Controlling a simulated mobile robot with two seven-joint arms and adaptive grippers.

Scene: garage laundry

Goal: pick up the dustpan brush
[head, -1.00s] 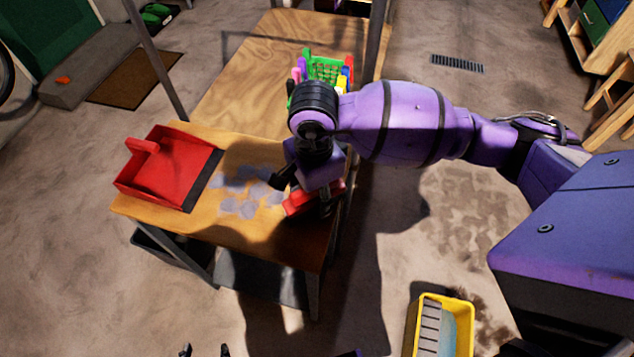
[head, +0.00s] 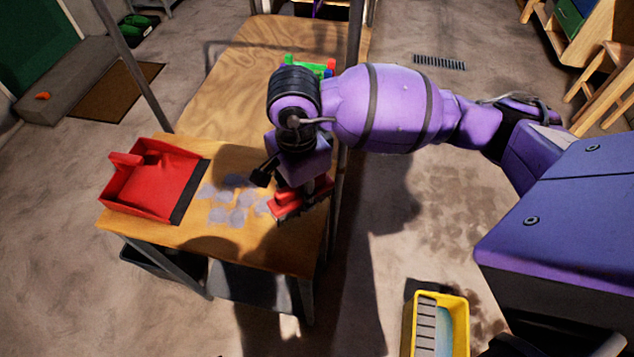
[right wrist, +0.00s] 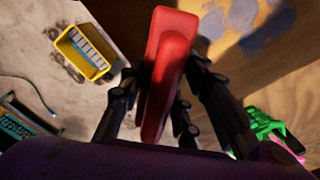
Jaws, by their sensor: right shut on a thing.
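The red dustpan brush (head: 298,199) is in my right gripper (head: 292,190), over the right end of the wooden table (head: 180,233). In the right wrist view the brush (right wrist: 170,70) sits between the dark fingers of the right gripper (right wrist: 165,95), which are shut on it. The head view does not show clearly whether the brush touches the tabletop. The red dustpan (head: 150,185) lies at the left end of the table. Grey dust patches (head: 232,203) lie between the dustpan and the brush. My left gripper is not clearly in view.
A metal post (head: 345,150) rises close to my right arm. A yellow mop bucket (head: 460,325) stands on the floor at the lower right.

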